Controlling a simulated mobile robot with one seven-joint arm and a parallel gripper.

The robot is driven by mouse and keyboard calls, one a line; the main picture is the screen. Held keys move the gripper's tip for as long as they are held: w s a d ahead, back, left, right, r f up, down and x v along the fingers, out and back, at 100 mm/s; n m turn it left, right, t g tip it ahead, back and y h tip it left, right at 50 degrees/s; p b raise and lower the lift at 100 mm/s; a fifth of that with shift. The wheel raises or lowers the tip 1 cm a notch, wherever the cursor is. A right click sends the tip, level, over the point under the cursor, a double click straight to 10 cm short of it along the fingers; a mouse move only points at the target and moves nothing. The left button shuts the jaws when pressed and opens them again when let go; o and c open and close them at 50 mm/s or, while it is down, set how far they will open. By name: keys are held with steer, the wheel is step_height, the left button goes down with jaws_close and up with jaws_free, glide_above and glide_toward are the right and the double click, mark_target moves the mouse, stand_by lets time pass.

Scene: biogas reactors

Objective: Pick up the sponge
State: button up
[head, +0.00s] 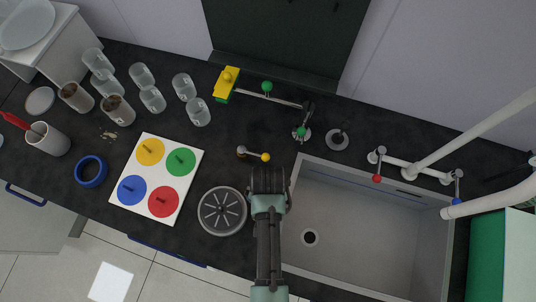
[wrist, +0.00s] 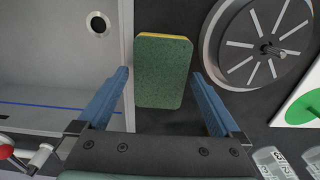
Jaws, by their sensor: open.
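The sponge (wrist: 163,72) shows in the wrist view as a green block with a yellow layer along its far edge. It lies flat on the dark counter between the sink and a round slotted grey disc. My gripper (wrist: 160,78) is open, with one blue finger to each side of the sponge's near part in the picture. The fingers look apart from the sponge; the height gap is hard to judge. In the head view my gripper (head: 268,185) is over the counter by the sink's left edge, and the sponge is hidden beneath my arm.
The grey sink (head: 365,230) is right of my gripper, the slotted disc (head: 222,211) left. A white board (head: 143,205) with coloured discs lies further left. Several glass jars (head: 152,99) and taps (head: 302,132) stand behind. A yellow-green block (head: 226,84) is at a tap's end.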

steer(key=c, duration=1.2)
steer(key=shift+o, duration=0.2)
step_height(320, 180, up, 10)
steer(key=shift+b, duration=0.3)
